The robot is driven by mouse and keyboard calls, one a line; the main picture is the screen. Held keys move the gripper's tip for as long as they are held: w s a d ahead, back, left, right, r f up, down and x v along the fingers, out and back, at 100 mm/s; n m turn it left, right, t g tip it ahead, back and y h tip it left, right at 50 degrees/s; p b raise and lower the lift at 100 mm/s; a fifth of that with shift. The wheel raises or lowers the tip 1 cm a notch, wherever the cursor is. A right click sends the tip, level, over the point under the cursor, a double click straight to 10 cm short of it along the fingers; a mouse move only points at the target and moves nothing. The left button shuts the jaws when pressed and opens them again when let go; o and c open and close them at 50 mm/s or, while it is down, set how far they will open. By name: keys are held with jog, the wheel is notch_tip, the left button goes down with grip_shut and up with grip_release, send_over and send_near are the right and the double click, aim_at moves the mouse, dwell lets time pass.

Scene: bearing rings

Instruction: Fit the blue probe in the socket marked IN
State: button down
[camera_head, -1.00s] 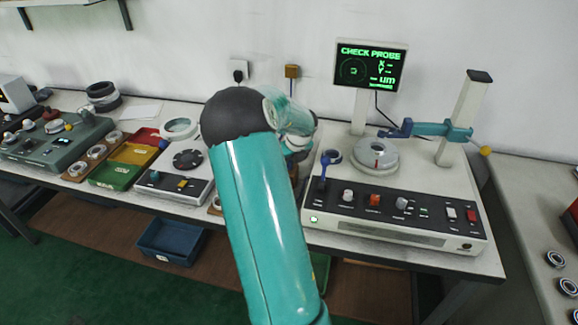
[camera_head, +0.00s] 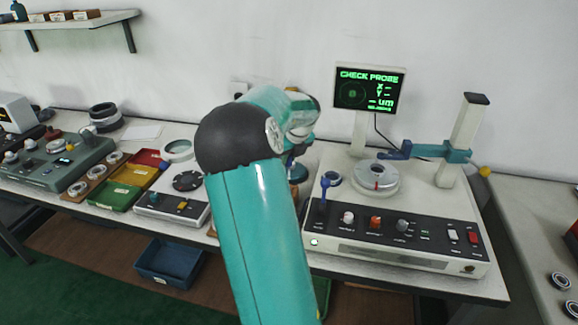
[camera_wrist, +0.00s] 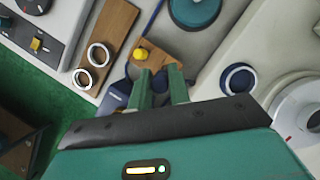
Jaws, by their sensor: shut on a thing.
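In the wrist view my gripper (camera_wrist: 162,88) has its green fingers shut close together on a dark blue piece, which looks like the blue probe (camera_wrist: 116,98); the fingers hide much of it. In the head view my arm hides the gripper and what it holds. The gauge unit (camera_head: 390,250) stands at right, with a black front panel. An upright blue stem (camera_head: 324,190) stands at its front left corner. The IN marking and its socket cannot be made out.
The gauge's turntable (camera_head: 375,180) and blue ring (camera_head: 333,179) lie right of my gripper. A blue arm (camera_head: 425,150) reaches over the turntable from a post. The screen (camera_head: 369,88) reads CHECK PROBE. A yellow knob on wood (camera_wrist: 141,54) sits just beyond the fingertips.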

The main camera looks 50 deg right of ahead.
jog(key=shift+r, duration=3.2)
